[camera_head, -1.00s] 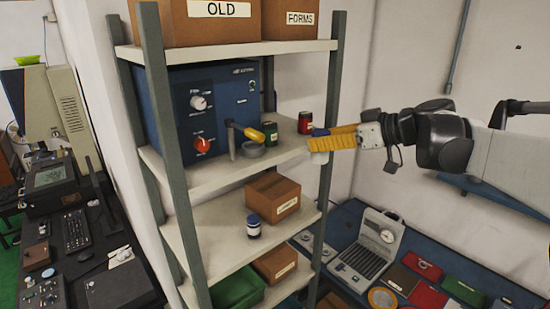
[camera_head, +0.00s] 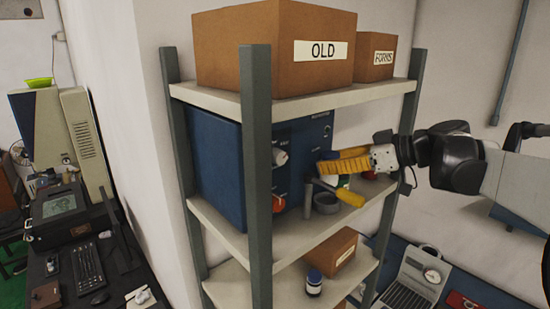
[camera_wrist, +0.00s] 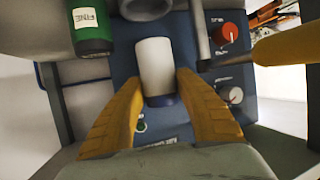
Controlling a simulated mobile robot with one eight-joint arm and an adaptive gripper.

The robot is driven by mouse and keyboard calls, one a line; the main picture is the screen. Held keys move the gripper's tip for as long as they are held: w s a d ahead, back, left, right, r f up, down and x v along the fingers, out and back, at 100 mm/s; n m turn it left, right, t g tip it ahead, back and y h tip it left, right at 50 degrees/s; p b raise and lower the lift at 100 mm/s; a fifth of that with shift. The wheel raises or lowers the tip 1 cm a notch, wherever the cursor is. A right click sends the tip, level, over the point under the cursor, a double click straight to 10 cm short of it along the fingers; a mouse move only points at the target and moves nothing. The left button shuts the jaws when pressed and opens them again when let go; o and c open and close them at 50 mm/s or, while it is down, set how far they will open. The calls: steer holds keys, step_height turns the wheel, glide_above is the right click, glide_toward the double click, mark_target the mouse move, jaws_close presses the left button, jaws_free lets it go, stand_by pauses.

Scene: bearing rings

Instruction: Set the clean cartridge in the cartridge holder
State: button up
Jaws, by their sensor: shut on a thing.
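The clean cartridge (camera_wrist: 156,66) is a white cylinder with a dark blue end. My gripper (camera_wrist: 157,82) is shut on it with both yellow fingers, seen in the wrist view, which looks upside down. In the head view my gripper (camera_head: 324,166) is in front of the blue machine, above the shelf, and its fingers hide most of the cartridge. The cartridge holder appears to be the grey cup (camera_head: 326,204) beside a grey post with a yellow lever. The cup also shows at the top of the wrist view (camera_wrist: 145,8), apart from the cartridge.
A green canister (camera_wrist: 93,30) with a label stands close to one finger. The blue machine (camera_head: 215,165) has a red knob (camera_wrist: 228,32). Shelf posts (camera_head: 257,190) flank the shelf. A box marked OLD (camera_head: 270,45) sits above, and a blue-capped jar (camera_head: 314,282) sits below.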

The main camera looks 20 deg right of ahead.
mark_target(337, 181)
steer(key=shift+f+b, duration=1.2)
steer(key=shift+f, duration=0.9)
steer(key=shift+f+b, duration=0.55)
steer(key=shift+f, duration=0.05)
steer(key=o, duration=0.9)
steer(key=p+v, duration=0.2)
steer(key=v, duration=0.9)
steer(key=shift+p, duration=0.35)
